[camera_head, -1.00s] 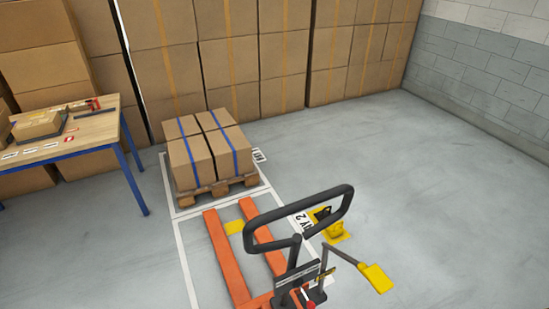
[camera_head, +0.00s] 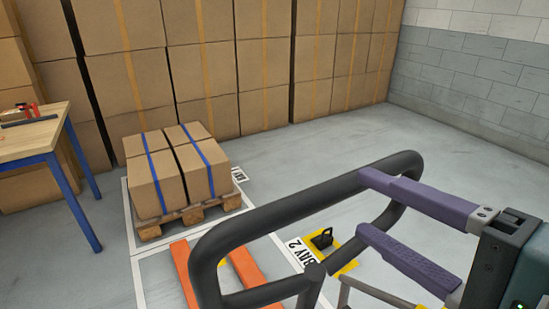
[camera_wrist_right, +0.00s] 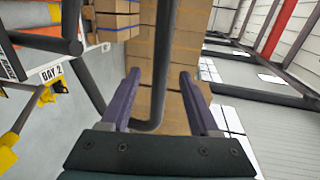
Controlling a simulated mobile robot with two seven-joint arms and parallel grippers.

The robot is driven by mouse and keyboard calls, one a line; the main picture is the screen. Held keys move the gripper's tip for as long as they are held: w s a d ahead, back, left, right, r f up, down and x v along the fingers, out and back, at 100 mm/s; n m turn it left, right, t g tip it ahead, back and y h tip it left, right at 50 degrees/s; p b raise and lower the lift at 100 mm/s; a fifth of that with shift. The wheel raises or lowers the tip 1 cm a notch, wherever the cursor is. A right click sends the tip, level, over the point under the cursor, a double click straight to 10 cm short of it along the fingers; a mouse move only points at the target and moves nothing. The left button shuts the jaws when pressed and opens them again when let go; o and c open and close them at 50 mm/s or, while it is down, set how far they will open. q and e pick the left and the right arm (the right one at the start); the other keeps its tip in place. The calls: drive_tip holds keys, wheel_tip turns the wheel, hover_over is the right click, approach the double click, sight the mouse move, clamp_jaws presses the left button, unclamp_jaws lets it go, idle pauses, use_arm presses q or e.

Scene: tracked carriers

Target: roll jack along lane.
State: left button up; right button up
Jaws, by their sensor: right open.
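The jack has a black loop handle (camera_head: 290,208) that fills the foreground of the head view. Its orange forks (camera_head: 246,268) show beyond and below the handle, pointing toward a loaded wooden pallet (camera_head: 205,212). My right gripper (camera_head: 368,204) is open at the right side of the handle, its two purple fingers apart. In the right wrist view, the black handle tube (camera_wrist_right: 162,70) runs between the open fingers, with gaps on both sides. The lane is outlined by white floor lines (camera_head: 136,268). The left gripper is not in view.
Strapped cartons (camera_head: 150,180) sit on the pallet. A yellow floor plate with a black fitting (camera_head: 322,240) lies beside the "BAY 2" label (camera_head: 298,253). A blue-legged table (camera_head: 75,190) stands left. Stacked boxes (camera_head: 210,60) line the back; floor at right (camera_head: 450,160) is clear.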

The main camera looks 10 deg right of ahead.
drive_tip(key=x, duration=0.9)
drive_tip(key=shift+a, duration=0.1)
clamp_jaws()
idle(1.2)
